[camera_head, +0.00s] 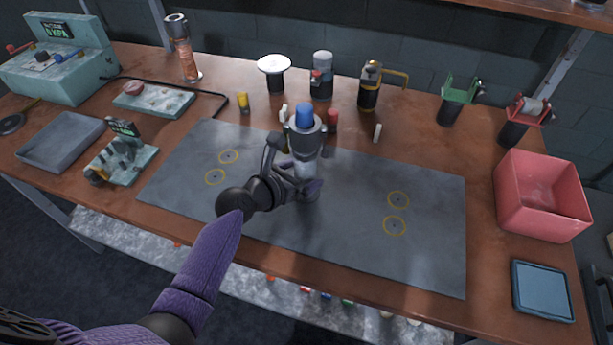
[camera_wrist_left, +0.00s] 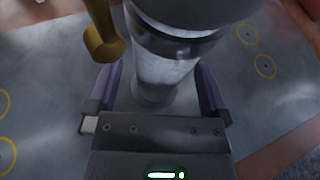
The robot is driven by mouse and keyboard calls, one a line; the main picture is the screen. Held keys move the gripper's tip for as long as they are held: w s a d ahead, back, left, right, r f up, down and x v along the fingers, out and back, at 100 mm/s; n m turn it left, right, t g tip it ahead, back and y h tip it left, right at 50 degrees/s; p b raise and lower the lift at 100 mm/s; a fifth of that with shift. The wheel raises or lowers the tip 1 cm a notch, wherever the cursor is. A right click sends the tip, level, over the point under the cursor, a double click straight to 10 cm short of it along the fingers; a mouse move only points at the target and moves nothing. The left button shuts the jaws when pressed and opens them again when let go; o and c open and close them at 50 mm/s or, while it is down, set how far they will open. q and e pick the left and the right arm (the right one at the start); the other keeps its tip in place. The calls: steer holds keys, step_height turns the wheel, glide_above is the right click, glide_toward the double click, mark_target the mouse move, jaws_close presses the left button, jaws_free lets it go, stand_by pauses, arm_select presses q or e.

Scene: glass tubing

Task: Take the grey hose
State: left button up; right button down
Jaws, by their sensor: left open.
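My left gripper (camera_head: 311,190) is open over the grey mat (camera_head: 270,225). Its purple fingers stand on both sides of a pale grey, glassy upright body (camera_wrist_left: 165,75) in the left wrist view, with gaps visible. In the head view this is the lower part of a device with a grey collar and blue top (camera_head: 304,116), partly hidden by my gripper. A brass-coloured piece (camera_wrist_left: 104,42) hangs beside it. I cannot single out a grey hose for certain. A thin dark hose or cable (camera_head: 215,94) runs from the teal machine. My right gripper is not in view.
The teal machine (camera_head: 60,65) and grey tray (camera_head: 60,140) stand left. Bottles and a yellow-handled canister (camera_head: 369,88) stand behind the device. A pink bin (camera_head: 540,205) and blue tray (camera_head: 541,291) are right. The mat's right part, with yellow rings, is clear.

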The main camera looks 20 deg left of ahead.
arm_select(q)
steer(key=shift+w+d+f, duration=0.1)
steer(key=shift+w+d, duration=0.05)
steer(key=shift+w, duration=0.15)
jaws_close()
